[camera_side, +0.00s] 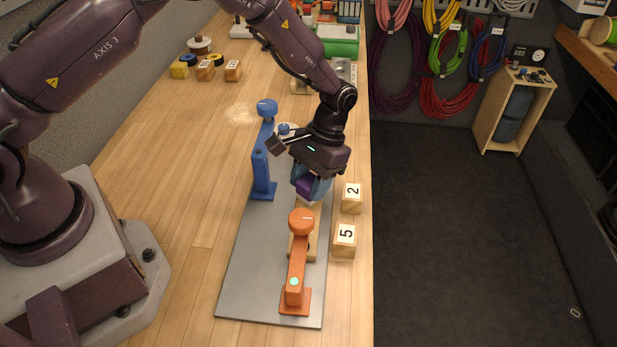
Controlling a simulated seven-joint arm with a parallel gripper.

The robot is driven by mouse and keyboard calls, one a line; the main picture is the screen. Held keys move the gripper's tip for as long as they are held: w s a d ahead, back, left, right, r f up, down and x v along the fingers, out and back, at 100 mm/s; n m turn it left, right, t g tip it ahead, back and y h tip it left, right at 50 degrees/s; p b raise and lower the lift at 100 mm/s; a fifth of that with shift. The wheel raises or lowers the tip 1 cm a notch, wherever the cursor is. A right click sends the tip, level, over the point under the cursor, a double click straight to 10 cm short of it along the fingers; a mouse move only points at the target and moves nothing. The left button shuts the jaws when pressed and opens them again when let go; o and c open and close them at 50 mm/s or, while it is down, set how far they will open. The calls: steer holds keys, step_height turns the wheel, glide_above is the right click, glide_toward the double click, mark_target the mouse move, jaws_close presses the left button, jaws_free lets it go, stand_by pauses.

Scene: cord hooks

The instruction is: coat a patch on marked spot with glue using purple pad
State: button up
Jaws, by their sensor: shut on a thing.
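My gripper (316,172) points down over the grey plate (251,267) and is shut on a purple pad (306,188), with blue parts showing around it. The pad is just above or touching a pale wooden piece; I cannot tell which. An orange clamp-like stand (297,262) with a round top is on the near end of the plate, with a small pale green dot (294,282) low on it. A blue stand (262,168) of like shape is at left of my gripper. I cannot make out a marked spot or glue for sure.
Wooden blocks marked 2 (351,196) and 5 (344,240) stand close at the right, near the table's edge. A wooden block is partly hidden behind the orange stand. More small blocks (206,70) are at the back left. The table's left part (190,180) is clear.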

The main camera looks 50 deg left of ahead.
mark_target(308, 185)
steer(key=shift+w+a, duration=1.9)
steer(key=shift+a, duration=0.1)
steer(key=shift+s+d, duration=2.4)
steer(key=shift+d, duration=0.05)
steer(key=shift+r, duration=4)
steer(key=shift+f, duration=3)
steer(key=shift+w+a+f, duration=0.15)
steer(key=shift+f, duration=0.35)
steer(key=shift+w+a+f, duration=0.15)
steer(key=shift+f, duration=0.35)
steer(key=shift+w+a, duration=2.15)
steer(key=shift+s+d, duration=2.5)
steer(key=shift+a+r, duration=0.1)
steer(key=shift+r, duration=3.9)
